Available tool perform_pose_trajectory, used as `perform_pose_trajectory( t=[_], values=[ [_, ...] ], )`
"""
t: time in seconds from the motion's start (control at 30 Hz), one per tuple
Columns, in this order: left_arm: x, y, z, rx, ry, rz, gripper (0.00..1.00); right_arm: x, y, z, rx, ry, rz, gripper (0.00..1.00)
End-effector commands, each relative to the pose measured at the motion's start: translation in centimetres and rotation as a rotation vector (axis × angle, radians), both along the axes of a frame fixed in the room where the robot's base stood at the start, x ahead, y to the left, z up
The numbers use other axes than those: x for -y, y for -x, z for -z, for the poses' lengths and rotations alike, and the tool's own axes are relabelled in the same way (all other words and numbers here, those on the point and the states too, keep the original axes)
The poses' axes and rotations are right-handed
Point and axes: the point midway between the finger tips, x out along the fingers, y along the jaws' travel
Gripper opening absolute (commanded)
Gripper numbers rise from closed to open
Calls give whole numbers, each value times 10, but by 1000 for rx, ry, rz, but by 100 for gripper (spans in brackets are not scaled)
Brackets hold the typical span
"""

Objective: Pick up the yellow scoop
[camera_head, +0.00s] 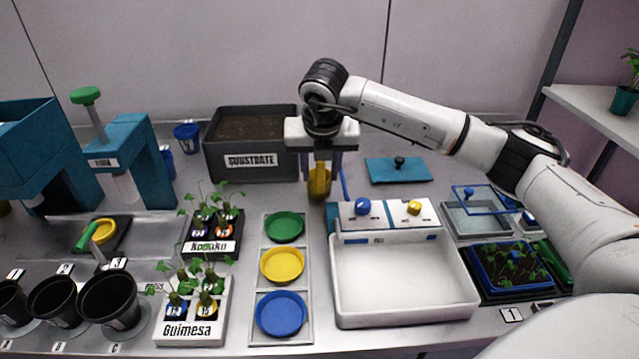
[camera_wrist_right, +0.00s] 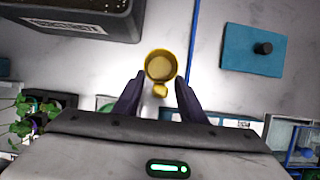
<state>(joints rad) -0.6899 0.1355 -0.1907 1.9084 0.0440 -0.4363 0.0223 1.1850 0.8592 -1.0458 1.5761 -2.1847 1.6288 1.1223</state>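The yellow scoop (camera_head: 319,184) is on the table, just right of the black substrate box, below my right gripper (camera_head: 321,170) in the head view. In the right wrist view the round cup of the scoop (camera_wrist_right: 160,66) lies just beyond the fingertips, with its short yellow handle end between the fingers. My right gripper (camera_wrist_right: 160,84) is open, with a visible gap on both sides of the scoop handle. My left gripper is not in view.
The substrate box (camera_head: 252,165) stands close on the left. A thin blue stick (camera_head: 344,184) stands just right of the scoop. A teal plate with a black knob (camera_head: 398,171) lies further right. A white tray (camera_head: 403,318) and a rack of coloured dishes (camera_head: 281,248) are in front.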

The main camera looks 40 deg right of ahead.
Motion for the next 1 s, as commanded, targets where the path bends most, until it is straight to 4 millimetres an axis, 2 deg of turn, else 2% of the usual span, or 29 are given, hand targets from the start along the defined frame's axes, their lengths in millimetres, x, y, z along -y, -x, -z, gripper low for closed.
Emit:
perform_pose_trajectory(
  t=[0.17,0.3,0.37,0.4,0.77,0.87,1.0],
  values=[
    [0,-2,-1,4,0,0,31,0,0,0,0,0,0,36],
    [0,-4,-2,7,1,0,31,0,0,0,0,0,0,12],
    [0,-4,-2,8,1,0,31,0,0,0,0,0,0,2],
    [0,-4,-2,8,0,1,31,0,0,0,0,0,0,0],
    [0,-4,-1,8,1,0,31,0,-1,-5,2,0,0,0],
    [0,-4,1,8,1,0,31,0,-1,-16,6,0,0,0],
    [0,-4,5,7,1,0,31,-1,-2,-45,8,-1,0,0]
  ],
)
